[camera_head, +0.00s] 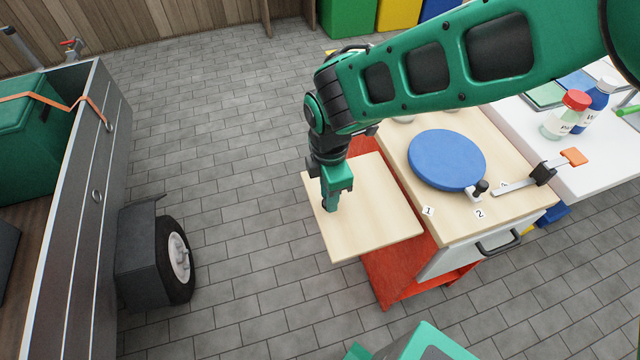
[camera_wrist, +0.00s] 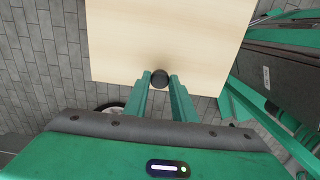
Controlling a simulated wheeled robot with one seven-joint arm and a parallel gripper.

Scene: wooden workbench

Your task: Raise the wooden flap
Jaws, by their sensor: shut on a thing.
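The wooden flap (camera_head: 372,225) is a pale board at the left side of the workbench (camera_head: 440,215). In the head view it looks roughly level with the bench top. In the wrist view the flap (camera_wrist: 165,35) fills the upper middle. A round black knob (camera_wrist: 160,78) sits near the flap's edge. My gripper (camera_head: 331,205) points down over the outer part of the flap. In the wrist view my gripper (camera_wrist: 160,83) is shut on the knob, with one green finger on each side. The knob is hidden by the fingers in the head view.
A blue disc (camera_head: 447,160) and a clamp (camera_head: 530,178) are on the bench top. A white table (camera_head: 560,150) with bottles stands at the right. The bench's red frame (camera_head: 400,275) is under the flap. A trailer (camera_head: 90,180) stands at the left, with clear paving between.

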